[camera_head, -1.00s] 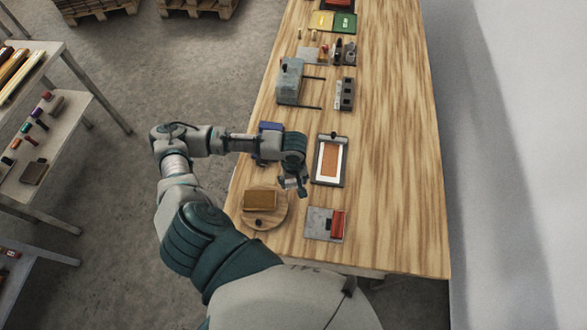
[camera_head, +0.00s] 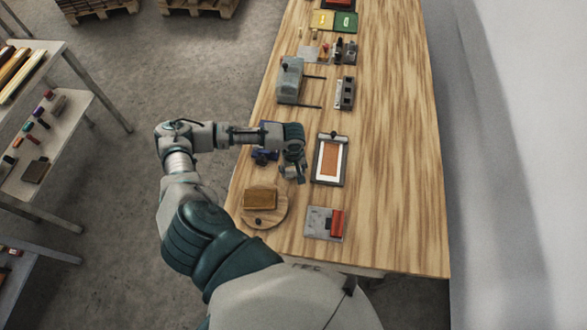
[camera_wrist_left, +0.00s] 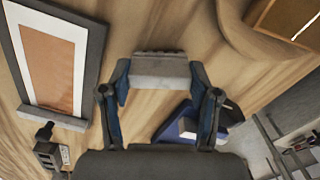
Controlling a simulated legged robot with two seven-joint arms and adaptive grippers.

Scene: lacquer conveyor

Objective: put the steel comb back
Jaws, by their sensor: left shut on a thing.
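My left gripper (camera_head: 292,176) is over the wooden table, between the clipboard-like framed panel and the round board. In the left wrist view its two fingers (camera_wrist_left: 160,88) are shut on a grey metal piece with a ridged far edge, which looks like the steel comb (camera_wrist_left: 160,66). The comb lies crosswise between the fingertips. In the head view the comb is too small and too hidden by the gripper to make out. My right gripper is in neither view.
The framed panel (camera_head: 331,159) lies right of the gripper. A round board (camera_head: 274,216) with a brown block (camera_head: 260,197) is nearer. A grey plate (camera_head: 318,223) carries a red piece (camera_head: 337,223). A dark blue object (camera_head: 264,155) is beside the forearm. The table's right side is clear.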

